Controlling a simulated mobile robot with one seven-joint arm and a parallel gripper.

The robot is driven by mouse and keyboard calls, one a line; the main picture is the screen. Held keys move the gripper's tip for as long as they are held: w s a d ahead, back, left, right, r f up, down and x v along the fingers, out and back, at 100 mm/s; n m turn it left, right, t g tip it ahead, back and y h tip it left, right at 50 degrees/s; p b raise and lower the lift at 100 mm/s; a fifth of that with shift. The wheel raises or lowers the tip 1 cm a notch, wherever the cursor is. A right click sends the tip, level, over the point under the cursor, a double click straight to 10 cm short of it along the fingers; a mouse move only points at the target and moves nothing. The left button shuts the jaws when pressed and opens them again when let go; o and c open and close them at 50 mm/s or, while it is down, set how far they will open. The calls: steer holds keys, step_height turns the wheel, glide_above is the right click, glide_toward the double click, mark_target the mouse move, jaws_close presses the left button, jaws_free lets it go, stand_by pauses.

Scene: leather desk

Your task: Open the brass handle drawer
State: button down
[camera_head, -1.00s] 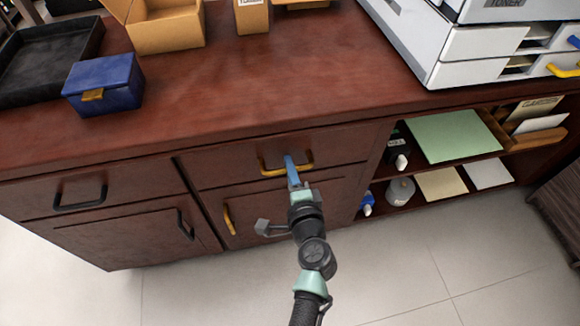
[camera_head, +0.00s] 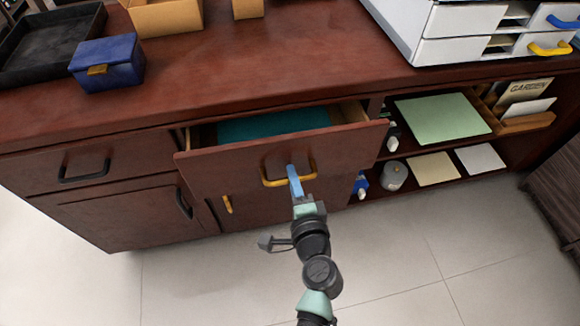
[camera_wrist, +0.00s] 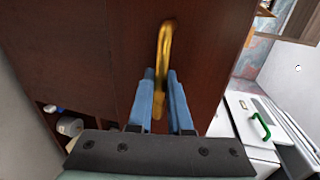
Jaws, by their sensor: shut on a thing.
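The drawer with the brass handle (camera_head: 235,160) stands partly pulled out of the desk's right-hand upper row in the head view. A teal flat item (camera_head: 272,124) lies inside it. The brass handle (camera_head: 272,184) is a yellow bar on the drawer front; in the wrist view the handle (camera_wrist: 165,45) runs up from between the blue fingers. My gripper (camera_head: 293,172) is at the right part of the handle, and in the wrist view my gripper (camera_wrist: 160,85) has its fingers on both sides of the bar, shut on it.
A black-handled drawer (camera_head: 90,165) on the left is shut. Open shelves (camera_head: 400,153) hold papers and bottles at right. A blue box (camera_head: 107,62) sits on the desktop. The floor in front is clear.

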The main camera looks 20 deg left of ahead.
steer(key=f+b+v, duration=0.2)
steer(key=f+v, duration=0.1)
steer(key=v, duration=1.6)
steer(key=shift+s+d+f, duration=0.3)
steer(key=shift+s+f, duration=0.05)
steer(key=shift+f, duration=0.05)
steer(key=c, duration=0.8)
jaws_free()
steer(key=shift+c, duration=0.2)
steer(key=p+v, duration=0.1)
steer(key=v, duration=1.2)
steer(key=shift+w+a, duration=0.1)
